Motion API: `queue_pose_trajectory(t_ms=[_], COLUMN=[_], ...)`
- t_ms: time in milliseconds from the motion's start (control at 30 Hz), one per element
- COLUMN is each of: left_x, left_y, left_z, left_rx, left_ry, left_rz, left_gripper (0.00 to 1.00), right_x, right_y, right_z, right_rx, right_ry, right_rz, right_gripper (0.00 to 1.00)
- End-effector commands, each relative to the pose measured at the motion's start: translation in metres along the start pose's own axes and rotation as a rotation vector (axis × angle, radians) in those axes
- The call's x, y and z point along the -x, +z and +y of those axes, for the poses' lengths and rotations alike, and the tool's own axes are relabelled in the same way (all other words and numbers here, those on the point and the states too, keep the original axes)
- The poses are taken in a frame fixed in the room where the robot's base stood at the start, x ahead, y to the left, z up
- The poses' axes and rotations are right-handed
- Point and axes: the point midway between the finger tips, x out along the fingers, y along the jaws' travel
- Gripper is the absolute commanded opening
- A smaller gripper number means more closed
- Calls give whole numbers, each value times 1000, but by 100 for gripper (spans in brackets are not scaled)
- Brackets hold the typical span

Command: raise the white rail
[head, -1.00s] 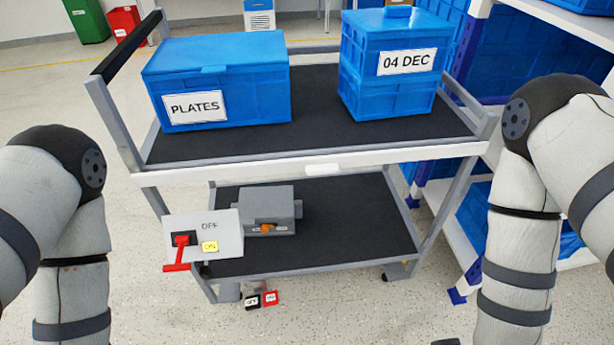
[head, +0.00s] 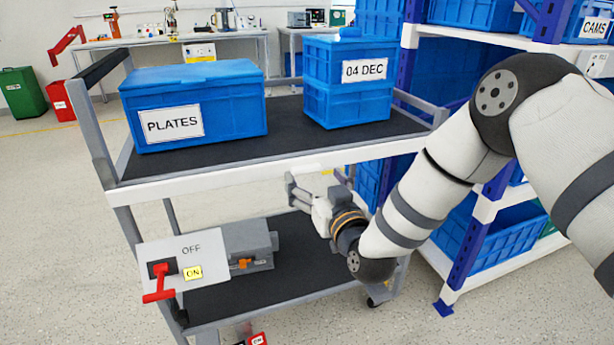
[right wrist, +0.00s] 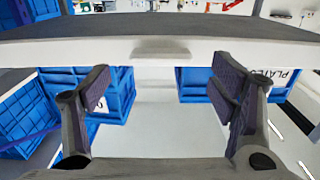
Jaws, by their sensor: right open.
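The white rail (head: 215,174) runs along the front edge of the cart's upper shelf. In the right wrist view the white rail (right wrist: 120,50) spans the picture, with a small pale tab (right wrist: 161,53) at its middle. My right gripper (head: 292,189) is just below the rail in the head view, in front of the cart. Its fingers are apart with nothing between them. In the right wrist view the open right gripper (right wrist: 163,92) has its fingertips close to the rail's band, roughly either side of the tab; contact cannot be told. My left gripper is not in view.
On the upper shelf stand a blue PLATES box (head: 230,115) and a blue 04 DEC crate (head: 345,100). On the lower level are a white ON/OFF panel (head: 215,250) with a red lever (head: 160,285) and a grey box (head: 248,240). Blue shelving (head: 470,235) stands at the right.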

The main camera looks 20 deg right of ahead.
Motion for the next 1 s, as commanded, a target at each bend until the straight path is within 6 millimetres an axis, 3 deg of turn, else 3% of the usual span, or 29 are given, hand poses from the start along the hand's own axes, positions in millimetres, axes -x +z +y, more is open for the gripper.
queue_pose_trajectory(t_ms=[200, 533, 833, 1000], left_x=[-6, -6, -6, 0], left_y=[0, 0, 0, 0], left_z=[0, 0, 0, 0], left_rx=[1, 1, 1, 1], left_ry=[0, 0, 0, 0], left_rz=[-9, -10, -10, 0], left_gripper=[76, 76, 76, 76], right_x=[-34, -40, -40, -40], right_y=[3, 2, 2, -8], right_z=[-1, -1, 0, -1], right_rx=[-1, -1, -1, -1], right_ry=[-1, -1, -1, -1], right_rz=[-3, -4, -4, -2], right_gripper=[78, 76, 8, 8])
